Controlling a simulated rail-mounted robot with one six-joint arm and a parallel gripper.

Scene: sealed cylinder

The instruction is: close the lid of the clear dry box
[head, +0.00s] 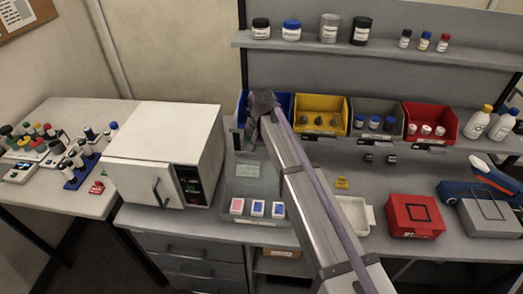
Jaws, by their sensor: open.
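The clear dry box (254,188) stands on the bench right of the white oven. It is see-through, so its edges are faint. Three small labelled packs, one red (237,206) and two blue (258,208), show at its front. A pale clear panel at its back looks like the raised lid, but its exact angle is hard to tell. My arm reaches from the lower right up over the box's right side. My gripper (240,143) is open, small and partly hidden by my wrist, near the back of the box. I cannot tell whether it touches the lid.
A white oven (165,155) stands close on the left. Blue, yellow (320,115), grey and red bins line the back, under a shelf (385,48) of jars. A white tray (354,215) and a red box (413,215) are to the right of my arm.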

